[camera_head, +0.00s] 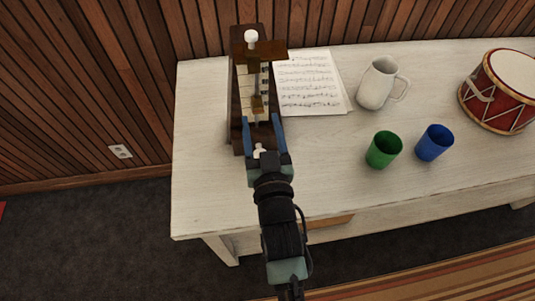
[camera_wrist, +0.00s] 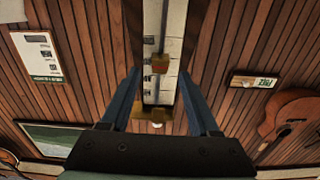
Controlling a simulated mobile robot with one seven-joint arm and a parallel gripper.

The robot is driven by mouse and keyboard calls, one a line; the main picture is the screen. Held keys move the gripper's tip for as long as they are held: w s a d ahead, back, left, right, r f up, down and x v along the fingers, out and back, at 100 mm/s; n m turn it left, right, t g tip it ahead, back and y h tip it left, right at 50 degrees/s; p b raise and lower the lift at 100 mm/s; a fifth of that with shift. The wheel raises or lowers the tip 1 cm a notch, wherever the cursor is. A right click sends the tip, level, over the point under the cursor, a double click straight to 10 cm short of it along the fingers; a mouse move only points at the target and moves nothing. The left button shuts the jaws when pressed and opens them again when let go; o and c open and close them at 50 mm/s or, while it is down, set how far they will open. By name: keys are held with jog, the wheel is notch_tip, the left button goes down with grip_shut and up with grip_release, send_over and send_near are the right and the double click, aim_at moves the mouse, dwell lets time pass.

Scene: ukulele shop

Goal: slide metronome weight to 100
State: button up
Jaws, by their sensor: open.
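The metronome (camera_head: 238,60) is a dark wooden case standing upright at the left end of the white table, with a pale scale plate down its front. Its small brass weight (camera_head: 257,104) sits on the thin rod in front of the scale. In the wrist view the weight (camera_wrist: 160,64) shows as a brown-gold block in the middle, just beyond my fingertips. My gripper (camera_head: 263,122) is open in front of the metronome, its two blue fingers on either side of the rod line. In the wrist view the gripper (camera_wrist: 160,80) looks empty. The scale numbers are too small to read.
Sheet music (camera_head: 310,82) lies right of the metronome. A white mug (camera_head: 376,84), a green cup (camera_head: 383,150), a blue cup (camera_head: 434,143) and a red drum (camera_head: 497,98) stand farther right. The front of the white table (camera_head: 210,200) is clear. A wooden wall rises behind.

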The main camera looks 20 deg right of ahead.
jog(key=b+v, duration=0.1)
jog(key=v, duration=0.8)
jog(key=shift+s, duration=0.4)
jog(key=shift+a, duration=0.1)
jog(key=w+a+r+t+y+p, duration=0.1)
jog(key=w+a+r, duration=0.15)
jog(key=r, duration=0.55)
jog(key=w+a+r+n+t+p, duration=0.1)
jog(key=w+r+t, duration=0.15)
jog(key=r, duration=0.65)
jog(key=w+a+r+t+y, duration=0.1)
jog(key=w+r, duration=0.3)
jog(key=r, duration=0.4)
jog(key=s+a+r+n+t+y+p, duration=0.1)
jog(key=s+a+r, duration=0.1)
jog(key=r, duration=0.8)
jog(key=s+a+r+t+y+p, duration=0.1)
jog(key=s+a+r+t, duration=0.1)
jog(key=r, duration=0.7)
jog(key=s+a+r+n+t+y, duration=0.1)
jog(key=s+a+r, duration=0.3)
jog(key=r, duration=0.6)
jog(key=shift+r+n+t+p, duration=0.3)
jog(key=shift+r+t+p, duration=0.1)
jog(key=shift+t, duration=0.35)
jog(key=shift+w+f, duration=0.1)
jog(key=shift+f, duration=0.05)
